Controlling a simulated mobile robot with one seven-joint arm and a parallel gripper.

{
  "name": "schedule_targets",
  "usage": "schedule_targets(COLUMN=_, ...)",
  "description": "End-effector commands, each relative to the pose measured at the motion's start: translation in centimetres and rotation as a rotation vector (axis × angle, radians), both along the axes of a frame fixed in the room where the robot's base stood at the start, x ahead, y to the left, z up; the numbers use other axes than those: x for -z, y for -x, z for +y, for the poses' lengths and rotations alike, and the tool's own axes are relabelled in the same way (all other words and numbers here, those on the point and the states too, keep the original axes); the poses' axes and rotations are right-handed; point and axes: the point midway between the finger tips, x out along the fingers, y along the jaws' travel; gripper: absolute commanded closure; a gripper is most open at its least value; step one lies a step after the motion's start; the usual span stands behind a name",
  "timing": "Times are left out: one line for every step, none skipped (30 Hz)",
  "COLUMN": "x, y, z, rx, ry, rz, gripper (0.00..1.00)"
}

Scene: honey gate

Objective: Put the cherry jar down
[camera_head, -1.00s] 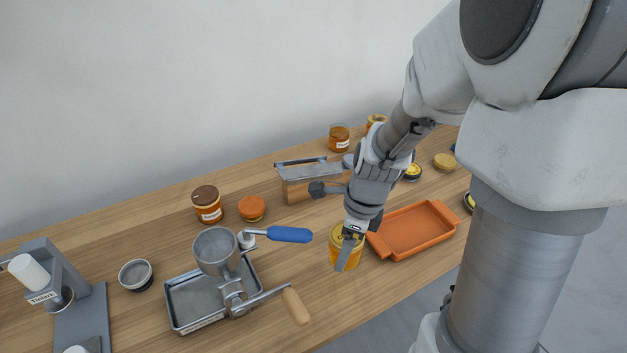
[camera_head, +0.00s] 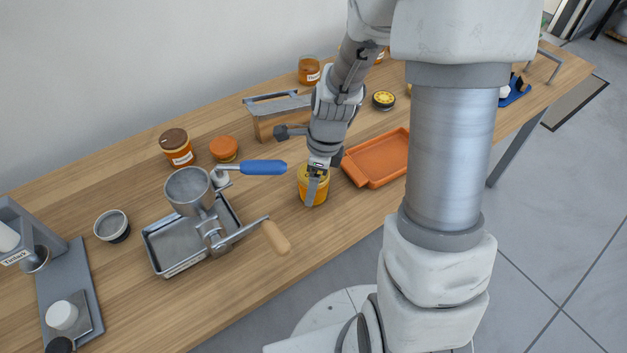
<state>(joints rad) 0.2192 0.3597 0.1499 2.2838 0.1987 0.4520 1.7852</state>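A glass jar with amber contents and a yellow top (camera_head: 322,190) is at the front part of the wooden table, left of the orange tray. It is upright and appears to stand on the table or just above it. Its label is not readable, so I cannot tell whether it is the cherry jar. My gripper (camera_head: 315,182) points down at this jar. One finger lies across the jar's near side; the other finger is hidden. I cannot tell whether the fingers press on the glass or stand apart from it.
The orange tray (camera_head: 380,160) is close on the right. A hand grinder (camera_head: 205,205) with a wooden crank is on the left, by a metal tray (camera_head: 172,268). A blue handle (camera_head: 264,167) and wooden box (camera_head: 275,122) lie behind. Bare tabletop shows in front of the jar.

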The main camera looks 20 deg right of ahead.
Motion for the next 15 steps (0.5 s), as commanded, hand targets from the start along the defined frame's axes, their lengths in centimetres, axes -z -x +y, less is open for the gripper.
schedule_targets(x=0.27, y=-0.03, z=0.01, rx=0.000, ry=0.000, rz=0.000, gripper=1.00)
schedule_targets(x=0.36, y=-0.03, z=0.01, rx=0.000, ry=0.000, rz=0.000, gripper=1.00)
schedule_targets(x=0.25, y=0.01, z=0.01, rx=0.000, ry=0.000, rz=0.000, gripper=0.07)
schedule_targets(x=0.24, y=0.01, z=0.01, rx=0.000, ry=0.000, rz=0.000, gripper=0.01)
schedule_targets(x=0.24, y=0.02, z=0.01, rx=0.000, ry=0.000, rz=0.001, gripper=0.00)
schedule_targets(x=0.23, y=0.02, z=0.00, rx=0.000, ry=0.000, rz=0.000, gripper=0.00)
schedule_targets(x=0.23, y=0.02, z=0.00, rx=0.000, ry=0.000, rz=0.001, gripper=0.00)
schedule_targets(x=0.23, y=0.01, z=0.00, rx=0.000, ry=0.000, rz=0.000, gripper=0.00)
schedule_targets(x=0.23, y=0.02, z=0.00, rx=0.000, ry=0.000, rz=0.001, gripper=0.00)
schedule_targets(x=0.23, y=0.01, z=0.00, rx=0.000, ry=0.000, rz=0.000, gripper=0.00)
schedule_targets(x=0.20, y=0.01, z=0.00, rx=0.000, ry=0.000, rz=0.000, gripper=0.00)
schedule_targets(x=0.11, y=0.01, z=0.00, rx=0.000, ry=0.000, rz=0.000, gripper=0.00)
schedule_targets(x=-0.03, y=0.00, z=0.00, rx=0.000, ry=0.000, rz=0.000, gripper=0.00)
schedule_targets(x=-0.21, y=0.00, z=-0.01, rx=0.000, ry=0.000, rz=0.000, gripper=0.00)
schedule_targets(x=-0.55, y=-0.02, z=-0.06, rx=0.000, ry=0.001, rz=-0.002, gripper=0.00)
